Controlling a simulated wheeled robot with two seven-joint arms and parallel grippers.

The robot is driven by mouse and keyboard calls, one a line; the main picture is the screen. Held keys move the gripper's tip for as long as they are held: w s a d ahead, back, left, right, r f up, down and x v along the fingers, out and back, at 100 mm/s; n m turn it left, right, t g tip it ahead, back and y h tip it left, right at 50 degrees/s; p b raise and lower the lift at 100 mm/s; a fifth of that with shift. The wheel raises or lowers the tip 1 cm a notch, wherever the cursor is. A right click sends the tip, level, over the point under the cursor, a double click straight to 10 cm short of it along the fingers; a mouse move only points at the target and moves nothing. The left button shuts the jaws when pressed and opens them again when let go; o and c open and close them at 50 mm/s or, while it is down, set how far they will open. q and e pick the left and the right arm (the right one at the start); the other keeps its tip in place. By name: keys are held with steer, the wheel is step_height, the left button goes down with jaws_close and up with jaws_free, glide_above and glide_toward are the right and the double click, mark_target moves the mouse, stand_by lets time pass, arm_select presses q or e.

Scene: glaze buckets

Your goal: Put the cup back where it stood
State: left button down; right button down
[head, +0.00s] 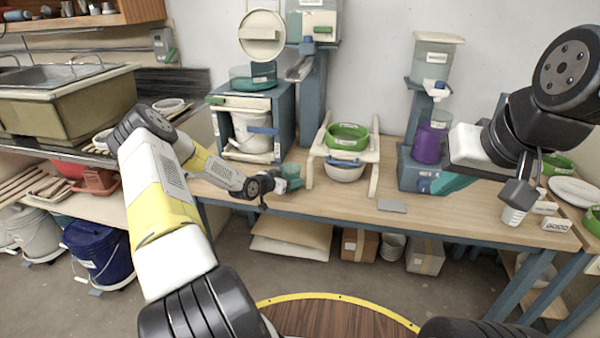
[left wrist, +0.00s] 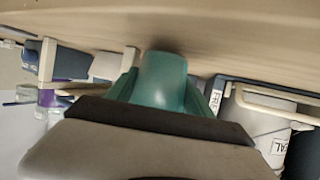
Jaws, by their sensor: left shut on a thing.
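The teal cup (head: 291,170) is between the fingers of my left gripper (head: 284,184), near the front edge of the table, right of the blue-grey frame with the white bucket. In the left wrist view, the cup (left wrist: 163,80) is held between teal fingers (left wrist: 160,98), with the table surface close to its end. I cannot tell whether the cup touches the table. My right gripper (head: 453,183) is at the right, in front of the blue-grey stand; its teal fingers are partly hidden behind its own palm, so its opening is unclear.
On the wooden table (head: 375,215), a cream rack (head: 373,170) holds green and white bowls right of the cup. A grey plate (head: 392,206) lies near the front edge. A purple container (head: 428,144) stands by my right gripper. A white bucket (head: 252,131) stands behind the cup.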

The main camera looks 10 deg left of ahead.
arm_select(q)
steer(key=shift+f, duration=0.45)
steer(key=shift+f, duration=0.15)
steer(key=shift+c, duration=2)
jaws_free()
